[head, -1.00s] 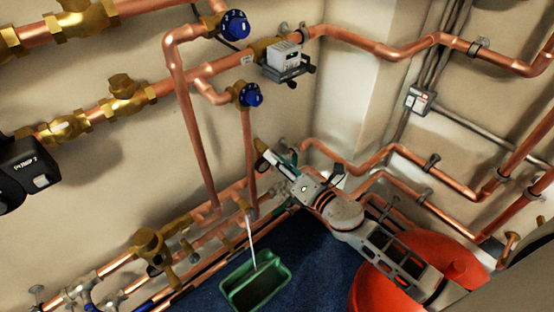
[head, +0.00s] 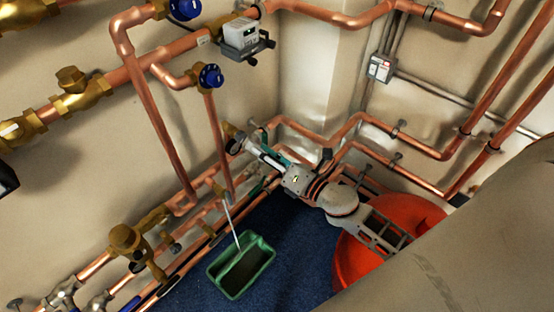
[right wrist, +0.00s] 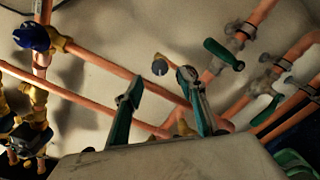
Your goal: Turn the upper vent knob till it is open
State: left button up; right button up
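Two blue round knobs stand on brass valves on the copper pipes. The upper knob (head: 184,8) is partly cut off by the top edge of the head view. The lower knob (head: 210,76) has a dial-like face with light marks. In the right wrist view a blue knob (right wrist: 32,36) shows at upper left; I cannot tell which one. My right gripper (head: 250,148) is below the lower knob near the wall and touches neither knob. In the right wrist view its teal fingers (right wrist: 160,80) are spread apart with nothing clearly between them. My left gripper is out of view.
A white meter box (head: 240,34) sits right of the knobs. Copper pipes run along both walls. A green tub (head: 242,266) stands on the blue floor (head: 296,260). A red round vessel (head: 365,262) is under my right arm. A switch box (head: 381,68) is on the right wall.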

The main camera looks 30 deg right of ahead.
jog(key=v, duration=0.6)
jog(key=shift+s, duration=0.1)
dwell(0.3)
pick_arm(q)
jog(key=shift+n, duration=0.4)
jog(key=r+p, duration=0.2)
jog(key=p, duration=0.3)
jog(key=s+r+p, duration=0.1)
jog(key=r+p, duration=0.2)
jog(key=p, duration=0.2)
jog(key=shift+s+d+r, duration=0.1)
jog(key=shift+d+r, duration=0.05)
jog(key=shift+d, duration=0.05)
pick_arm(e)
jog(key=s+a+f+m+g+h, duration=0.1)
jog(key=s+a+f+m+g, duration=0.1)
jog(key=s+m, duration=0.8)
jog(key=s+a+f+m+g+h, duration=0.2)
jog(key=s+f+m+g, duration=0.2)
jog(key=m, duration=1.2)
jog(key=s+f, duration=0.3)
jog(key=s, duration=0.3)
jog(key=shift+a+g+h, duration=0.25)
jog(key=shift+g+h, duration=0.05)
